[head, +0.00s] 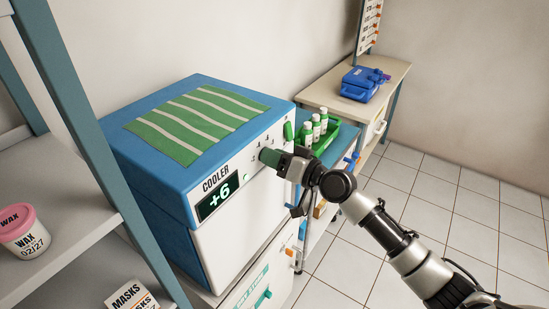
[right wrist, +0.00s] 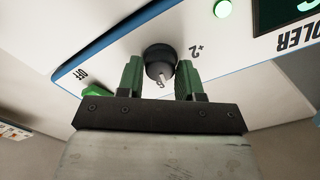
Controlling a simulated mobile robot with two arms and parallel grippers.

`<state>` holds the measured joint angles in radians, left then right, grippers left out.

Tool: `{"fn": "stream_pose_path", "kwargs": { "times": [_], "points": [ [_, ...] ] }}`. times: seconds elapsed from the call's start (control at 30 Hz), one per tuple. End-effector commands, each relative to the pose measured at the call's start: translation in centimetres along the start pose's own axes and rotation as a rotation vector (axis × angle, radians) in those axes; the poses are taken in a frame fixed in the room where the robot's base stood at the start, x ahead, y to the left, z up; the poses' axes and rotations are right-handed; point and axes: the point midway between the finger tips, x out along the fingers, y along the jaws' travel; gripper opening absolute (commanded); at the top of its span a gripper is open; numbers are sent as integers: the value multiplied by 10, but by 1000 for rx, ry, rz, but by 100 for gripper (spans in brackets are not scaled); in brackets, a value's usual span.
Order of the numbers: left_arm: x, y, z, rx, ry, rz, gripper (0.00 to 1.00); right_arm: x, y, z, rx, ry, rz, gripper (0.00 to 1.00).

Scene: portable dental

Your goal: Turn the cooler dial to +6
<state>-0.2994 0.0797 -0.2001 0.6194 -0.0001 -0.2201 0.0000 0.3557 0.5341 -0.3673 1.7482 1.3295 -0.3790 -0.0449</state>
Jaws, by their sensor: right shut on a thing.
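The cooler (head: 230,235) is a blue and white box, and its display (head: 216,197) reads +6. A small green light (head: 246,177) glows beside the display, and it also shows in the right wrist view (right wrist: 223,9). The dial (right wrist: 160,62) is a dark round knob with a light pointer, seen between the green fingers of my right gripper (right wrist: 161,77). In the head view my right gripper (head: 270,158) is at the cooler's front panel, shut on the dial and covering most of it. My left gripper is not in view.
A green lever (head: 288,131) is at the panel's right end, near the OFF mark. Beyond stand a green tray (head: 338,137) with white bottles (head: 316,128) and a bench with a blue case (head: 362,83). A shelf with a wax tub (head: 22,230) is at left. Tiled floor at right is clear.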

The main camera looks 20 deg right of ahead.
Motion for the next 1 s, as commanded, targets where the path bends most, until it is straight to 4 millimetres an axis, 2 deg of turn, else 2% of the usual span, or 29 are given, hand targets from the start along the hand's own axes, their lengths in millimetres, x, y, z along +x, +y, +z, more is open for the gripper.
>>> {"fn": "stream_pose_path", "kwargs": {
  "times": [0.4, 1.0],
  "points": [
    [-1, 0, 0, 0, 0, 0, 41, 0, 1, 0, 222, 1, 0, 12],
    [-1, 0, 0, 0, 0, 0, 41, 0, 1, 0, 264, 1, 1, 12]
  ]
}}
